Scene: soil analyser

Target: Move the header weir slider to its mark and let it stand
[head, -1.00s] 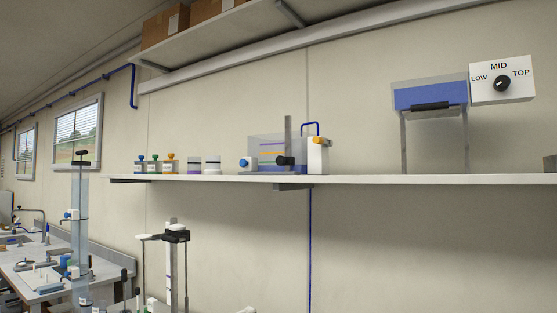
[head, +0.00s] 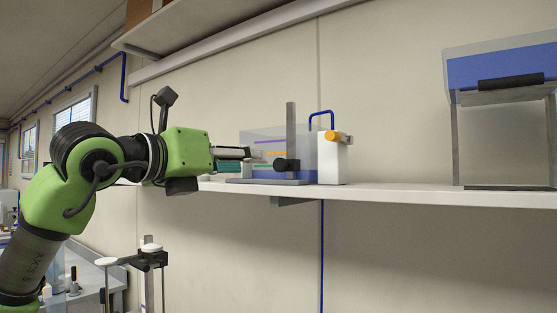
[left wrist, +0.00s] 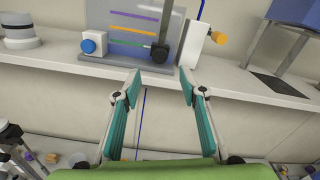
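The header weir is a clear tank (head: 255,139) on the wall shelf, with purple, orange and green lines and blue liquid low inside. A grey upright post (head: 291,125) stands at its front, with the black slider knob (head: 287,165) low on it. In the left wrist view the black knob (left wrist: 160,53) is near the green line's right end. My left gripper (head: 249,160) is left of the knob in the head view. In the left wrist view its teal-padded fingers (left wrist: 160,75) are apart and empty, with the knob beyond the gap. My right gripper is out of view.
A white box with an orange knob (head: 332,158) stands right of the tank. A blue knob (left wrist: 89,46) is at the tank's lower left. The shelf (head: 400,194) is bare between the white box and a raised blue tank (head: 500,69) on legs.

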